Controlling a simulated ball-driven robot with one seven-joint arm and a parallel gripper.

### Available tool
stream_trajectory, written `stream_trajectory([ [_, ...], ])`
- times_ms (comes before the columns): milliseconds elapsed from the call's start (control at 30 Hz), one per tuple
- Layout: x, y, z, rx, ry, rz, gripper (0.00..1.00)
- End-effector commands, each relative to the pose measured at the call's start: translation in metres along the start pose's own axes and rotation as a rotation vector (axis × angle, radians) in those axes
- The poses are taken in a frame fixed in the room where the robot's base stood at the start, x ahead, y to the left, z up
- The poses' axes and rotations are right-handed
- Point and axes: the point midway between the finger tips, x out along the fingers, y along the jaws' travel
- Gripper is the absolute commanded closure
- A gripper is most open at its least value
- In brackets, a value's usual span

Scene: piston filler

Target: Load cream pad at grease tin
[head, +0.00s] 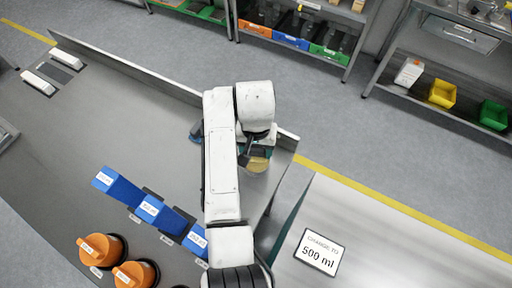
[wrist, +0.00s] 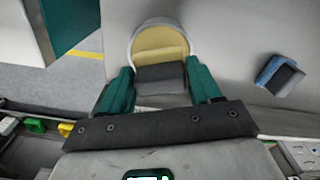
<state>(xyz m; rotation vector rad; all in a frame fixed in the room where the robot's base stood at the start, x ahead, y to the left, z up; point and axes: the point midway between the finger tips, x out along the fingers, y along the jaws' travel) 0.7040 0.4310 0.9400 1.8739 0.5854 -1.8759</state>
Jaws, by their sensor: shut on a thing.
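My gripper (wrist: 160,82) has green fingers and is shut on a dark grey block, the cream pad (wrist: 160,77). The grease tin (wrist: 160,32) is round with a pale rim and yellow grease inside. In the wrist view the pad overlaps the near part of the tin's opening; I cannot tell whether it touches the grease. In the head view the tin (head: 259,164) stands near the far right end of the steel counter, with my gripper (head: 257,147) over its far side. My arm hides part of this area.
A blue and dark grey pad (wrist: 279,76) lies on the counter beside the tin. Blue labelled blocks (head: 150,208) and orange-topped parts (head: 100,248) stand nearer. A "CHANGE TO 500 ml" card (head: 319,252) lies on the right-hand surface. The counter's left middle is clear.

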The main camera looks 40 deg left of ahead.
Motion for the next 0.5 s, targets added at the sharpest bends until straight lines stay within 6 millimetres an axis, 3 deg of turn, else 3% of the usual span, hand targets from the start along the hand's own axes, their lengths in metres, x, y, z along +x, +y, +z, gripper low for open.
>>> stream_trajectory([
  [500, -0.038, 0.000, -0.001, 0.000, 0.002, -0.001, 0.61],
])
